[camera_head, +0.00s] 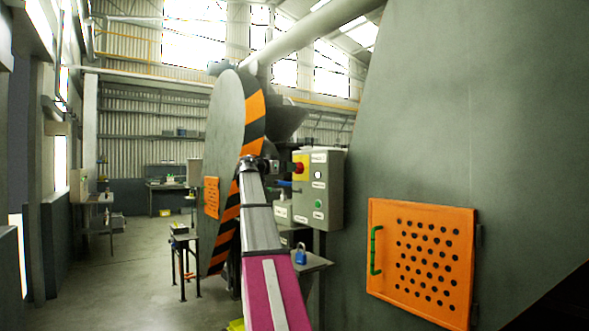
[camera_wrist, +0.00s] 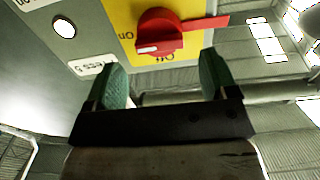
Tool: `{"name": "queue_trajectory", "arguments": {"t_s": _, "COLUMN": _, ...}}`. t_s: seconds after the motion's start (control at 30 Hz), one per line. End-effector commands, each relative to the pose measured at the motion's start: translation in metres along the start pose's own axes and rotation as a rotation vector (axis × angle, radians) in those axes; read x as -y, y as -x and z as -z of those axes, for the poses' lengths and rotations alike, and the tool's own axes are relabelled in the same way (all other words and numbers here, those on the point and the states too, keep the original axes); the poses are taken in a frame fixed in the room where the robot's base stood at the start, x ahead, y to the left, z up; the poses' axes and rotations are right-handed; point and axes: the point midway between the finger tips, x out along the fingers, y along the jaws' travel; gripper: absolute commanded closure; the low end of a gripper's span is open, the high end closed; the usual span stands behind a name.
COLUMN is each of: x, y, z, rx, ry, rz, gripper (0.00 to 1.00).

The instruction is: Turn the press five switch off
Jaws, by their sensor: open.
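The press five switch is a red rotary knob (camera_wrist: 160,35) on a yellow plate with "On" and "Off" lettering. A white mark shows on the knob's lower-left part, and a red tab juts out to the right. The knob also shows in the head view (camera_head: 298,168), on the side of a grey control box (camera_head: 328,185). My gripper (camera_wrist: 160,58) is open and empty; its two green finger pads are spread to either side below the knob, apparently not touching it.
Left of my arm stands a large grey guard (camera_head: 224,150) with an orange-black striped edge. A huge grey body with an orange perforated door (camera_head: 425,255) fills the right. A blue padlock (camera_head: 300,255) is below the box. The floor at left is largely clear.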

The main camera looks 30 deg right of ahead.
Motion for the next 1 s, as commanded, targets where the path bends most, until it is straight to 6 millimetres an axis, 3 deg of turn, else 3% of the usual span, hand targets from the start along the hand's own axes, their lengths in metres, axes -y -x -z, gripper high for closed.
{"name": "queue_trajectory", "arguments": {"t_s": 0.1, "x": 0.001, "y": -0.021, "z": 0.0, "rx": 0.001, "ry": 0.0, "rz": -0.001, "gripper": 0.21}}
{"name": "queue_trajectory", "arguments": {"t_s": 0.3, "x": 0.001, "y": -0.041, "z": 0.0, "rx": 0.001, "ry": 0.0, "rz": 0.0, "gripper": 0.21}}
{"name": "queue_trajectory", "arguments": {"t_s": 0.7, "x": 0.0, "y": -0.047, "z": 0.0, "rx": 0.001, "ry": 0.0, "rz": 0.001, "gripper": 0.21}}
{"name": "queue_trajectory", "arguments": {"t_s": 0.83, "x": 0.0, "y": -0.047, "z": 0.0, "rx": 0.001, "ry": 0.0, "rz": 0.001, "gripper": 0.63}}
{"name": "queue_trajectory", "arguments": {"t_s": 0.87, "x": 0.0, "y": -0.047, "z": 0.0, "rx": 0.001, "ry": 0.0, "rz": 0.001, "gripper": 0.68}}
{"name": "queue_trajectory", "arguments": {"t_s": 1.0, "x": 0.0, "y": -0.047, "z": 0.0, "rx": 0.001, "ry": 0.002, "rz": 0.001, "gripper": 0.68}}
